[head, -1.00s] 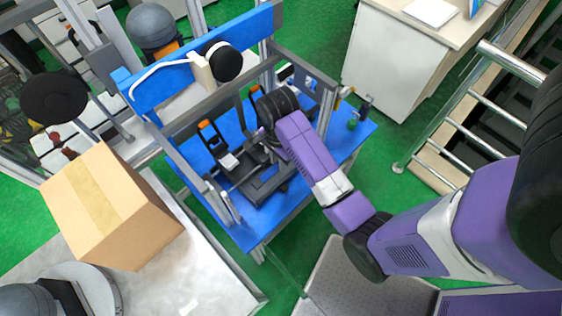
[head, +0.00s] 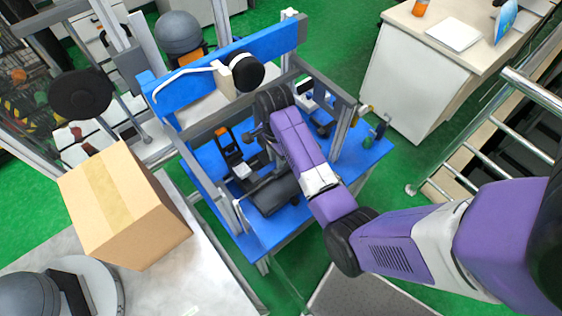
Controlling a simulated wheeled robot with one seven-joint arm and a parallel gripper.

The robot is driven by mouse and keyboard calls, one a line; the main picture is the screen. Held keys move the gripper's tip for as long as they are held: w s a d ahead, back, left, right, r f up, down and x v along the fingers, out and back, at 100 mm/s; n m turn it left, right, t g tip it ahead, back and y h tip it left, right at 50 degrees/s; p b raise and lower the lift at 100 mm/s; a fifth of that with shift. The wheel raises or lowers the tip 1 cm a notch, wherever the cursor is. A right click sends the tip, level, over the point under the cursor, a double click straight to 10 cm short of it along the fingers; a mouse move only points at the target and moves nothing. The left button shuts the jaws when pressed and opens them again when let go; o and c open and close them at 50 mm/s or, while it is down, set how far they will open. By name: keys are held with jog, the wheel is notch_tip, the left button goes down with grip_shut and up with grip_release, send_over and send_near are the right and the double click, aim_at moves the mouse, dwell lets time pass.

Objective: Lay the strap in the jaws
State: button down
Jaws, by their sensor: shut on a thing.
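A thin white bent band (head: 183,74) runs along the blue beam to a beige block beside a black disc; I cannot tell if it is the strap. An orange-and-black clamp-like fixture (head: 230,150) stands on the blue table inside the metal frame; I cannot tell if it is the jaws. My purple arm reaches in from the right, over the table. Its black wrist joint is over the frame's crossbar in the picture. My gripper is hidden beyond that wrist, so its fingers and anything in them do not show.
The grey metal frame and blue beam (head: 285,40) stand close around my wrist. A cardboard box (head: 125,205) sits on the grey table at left. A metal railing (head: 525,88) and white cabinet (head: 410,75) are at right. Green floor lies between.

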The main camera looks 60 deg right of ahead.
jog(key=w+d+f+b, duration=0.2)
jog(key=w+f+b, duration=0.1)
jog(key=w, duration=0.4)
jog(key=shift+w+f+b, duration=0.25)
jog(key=shift+f+b, duration=0.1)
jog(key=shift+f, duration=0.35)
jog(key=shift+d, duration=0.1)
dwell(0.4)
jog(key=c, duration=1.2)
grip_release()
jog(key=shift+o, duration=0.2)
jog(key=shift+r, duration=0.1)
